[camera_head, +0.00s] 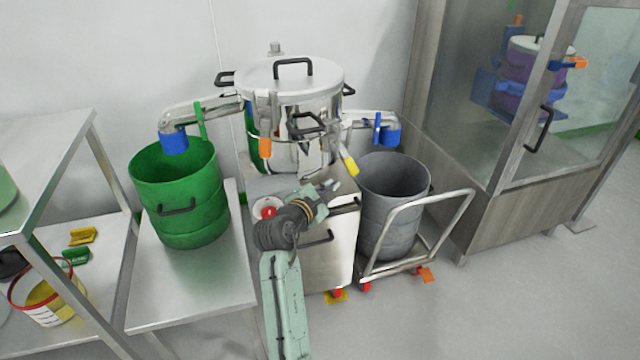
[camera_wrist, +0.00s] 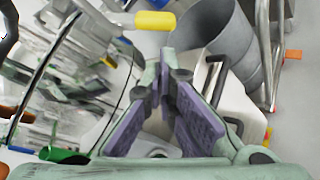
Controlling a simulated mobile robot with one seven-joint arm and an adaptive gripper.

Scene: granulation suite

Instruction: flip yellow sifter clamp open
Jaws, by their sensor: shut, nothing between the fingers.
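The yellow clamp (camera_head: 348,163) is a yellow-tipped handle on the right front side of the steel sifter (camera_head: 292,82), pointing down and to the right. In the wrist view the yellow tip (camera_wrist: 155,20) is at the top, beyond my fingers and apart from them. My gripper (camera_head: 332,187) is just below the yellow tip in the head view. It also shows in the wrist view, with purple finger pads (camera_wrist: 165,75) brought together and nothing held. The clamp's pivot is too small to make out.
An orange-tipped clamp (camera_head: 265,147) hangs on the sifter's left front. A green drum (camera_head: 180,195) stands left and a grey drum (camera_head: 395,205) right, on a cart with a rail (camera_head: 440,210). A red button (camera_head: 268,211) is on the cabinet (camera_head: 335,245) beside my arm.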

